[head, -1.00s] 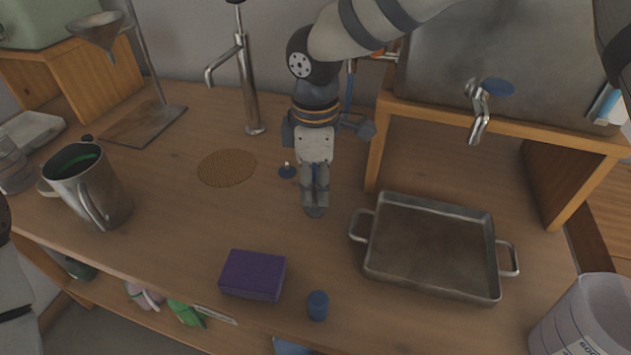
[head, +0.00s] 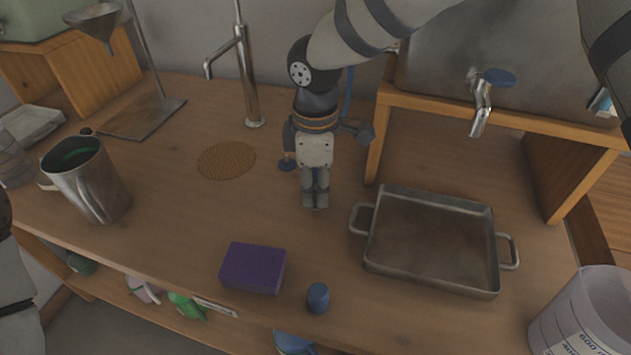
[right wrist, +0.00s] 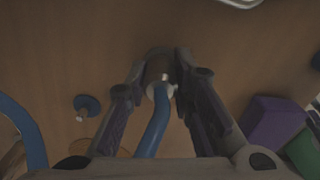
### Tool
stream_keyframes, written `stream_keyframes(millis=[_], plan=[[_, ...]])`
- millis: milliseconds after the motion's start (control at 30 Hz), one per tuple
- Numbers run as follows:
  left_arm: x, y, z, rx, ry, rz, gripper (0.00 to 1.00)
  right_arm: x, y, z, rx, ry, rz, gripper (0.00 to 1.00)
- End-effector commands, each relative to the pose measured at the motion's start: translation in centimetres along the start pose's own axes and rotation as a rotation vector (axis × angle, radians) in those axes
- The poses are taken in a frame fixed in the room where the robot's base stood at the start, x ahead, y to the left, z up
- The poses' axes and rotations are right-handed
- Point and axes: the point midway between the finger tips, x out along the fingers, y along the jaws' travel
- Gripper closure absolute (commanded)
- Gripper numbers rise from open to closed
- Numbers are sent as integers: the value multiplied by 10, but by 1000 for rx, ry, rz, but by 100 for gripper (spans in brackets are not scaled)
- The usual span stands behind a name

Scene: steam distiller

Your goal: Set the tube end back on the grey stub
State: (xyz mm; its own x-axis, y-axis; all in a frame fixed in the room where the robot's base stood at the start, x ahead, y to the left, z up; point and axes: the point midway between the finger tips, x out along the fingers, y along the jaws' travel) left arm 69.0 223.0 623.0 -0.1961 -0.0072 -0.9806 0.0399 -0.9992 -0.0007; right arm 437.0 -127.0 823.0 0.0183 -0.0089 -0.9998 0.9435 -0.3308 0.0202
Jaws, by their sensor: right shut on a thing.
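My right gripper (head: 314,203) points down over the middle of the worktop. In the right wrist view, its fingers (right wrist: 166,75) are shut on the tube end, a pale metallic collar (right wrist: 160,78) on the blue tube (right wrist: 153,132). The fingers hide the tube end in the head view, where part of the blue tube (head: 347,95) shows behind the gripper. The grey stub (right wrist: 82,116) stands on a small blue disc (right wrist: 88,104), apart from the held tube end. In the head view the disc (head: 286,166) is just left of my gripper, partly covered. My left gripper is out of view.
A woven round mat (head: 227,160) and a metal tap (head: 248,85) are left of the gripper. A metal tray (head: 432,243) is to the right, below the spigot (head: 481,100). A purple block (head: 253,268) and blue cap (head: 318,297) lie in front. A mug (head: 90,180) stands at left.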

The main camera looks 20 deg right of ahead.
Motion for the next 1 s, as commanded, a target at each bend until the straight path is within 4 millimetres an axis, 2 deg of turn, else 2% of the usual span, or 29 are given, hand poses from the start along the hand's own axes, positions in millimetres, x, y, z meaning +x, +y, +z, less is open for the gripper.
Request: stream_keyframes(millis=[200,233,300,333,633,1000], plan=[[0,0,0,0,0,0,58,2,0,0,0,1,1,100],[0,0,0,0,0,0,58,2,0,0,0,1,1,74],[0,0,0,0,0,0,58,2,0,0,0,1,0,58],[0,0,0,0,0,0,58,2,0,0,0,1,0,55],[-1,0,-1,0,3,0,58,0,0,0,1,1,1,55],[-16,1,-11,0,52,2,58,-41,2,0,1,4,7,55]])
